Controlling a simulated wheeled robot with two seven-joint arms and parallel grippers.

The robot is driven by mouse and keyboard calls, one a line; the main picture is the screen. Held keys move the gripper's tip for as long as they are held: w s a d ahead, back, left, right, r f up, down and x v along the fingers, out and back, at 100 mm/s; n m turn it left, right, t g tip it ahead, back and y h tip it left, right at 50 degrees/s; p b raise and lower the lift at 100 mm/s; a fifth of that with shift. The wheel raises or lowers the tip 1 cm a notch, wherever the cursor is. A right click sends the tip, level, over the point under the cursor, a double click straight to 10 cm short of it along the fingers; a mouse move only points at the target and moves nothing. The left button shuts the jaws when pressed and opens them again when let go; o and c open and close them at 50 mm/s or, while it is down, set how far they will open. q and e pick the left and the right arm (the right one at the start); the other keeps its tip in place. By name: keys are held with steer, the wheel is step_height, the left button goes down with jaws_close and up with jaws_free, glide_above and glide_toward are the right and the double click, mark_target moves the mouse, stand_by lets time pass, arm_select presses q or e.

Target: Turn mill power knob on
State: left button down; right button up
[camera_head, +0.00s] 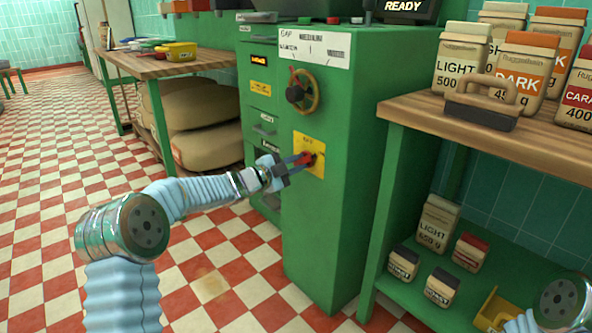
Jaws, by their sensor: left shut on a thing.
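A green mill cabinet (350,130) stands in the middle of the view. Low on its front is a yellow plate (317,171) carrying a red knob (308,158). My left arm reaches in from the left, and my left gripper (298,163) is shut on the red knob. The fingers and the knob overlap, so the knob's exact angle is hard to tell. Of my right arm only a joint shows at the lower right corner; its gripper is out of view.
A wooden shelf (480,120) with several bags (461,60) stands at the right. A wooden table (180,66) with sacks (205,145) under it is at the back left. The checkered floor at left is free.

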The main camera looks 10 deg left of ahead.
arm_select(q)
steer(key=shift+f+m, duration=0.1)
steer(key=shift+m, duration=0.5)
steer(key=shift+b, duration=0.3)
steer(key=c, duration=1)
jaws_free()
steer(key=v, duration=1.4)
steer(key=shift+p, duration=0.35)
